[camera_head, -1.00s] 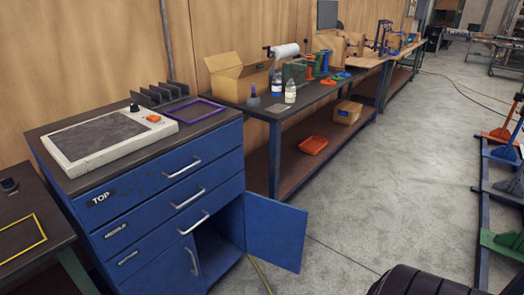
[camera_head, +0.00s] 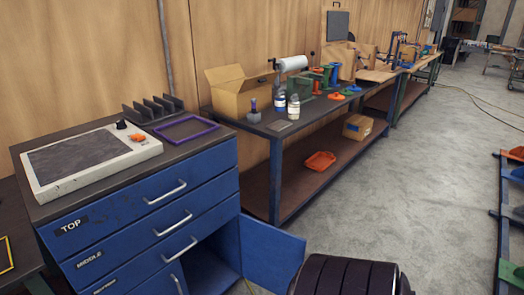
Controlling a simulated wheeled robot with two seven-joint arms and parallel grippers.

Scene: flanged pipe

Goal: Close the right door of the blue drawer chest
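The blue drawer chest (camera_head: 150,222) stands at the left front. It has labelled drawers with bar handles. Its right door (camera_head: 270,252) stands open, swung out to the right, and the dark opening beside it shows. The left door's handle shows at the bottom edge, and that door looks shut. A black ribbed part of my body (camera_head: 350,277) is at the bottom edge, just right of the open door and covering part of the floor there. Neither of my grippers is in view.
On the chest top lie a grey-white panel device (camera_head: 90,158), a purple frame (camera_head: 186,130) and a black rack (camera_head: 153,108). A long workbench (camera_head: 310,108) with a box and bottles stands behind to the right.

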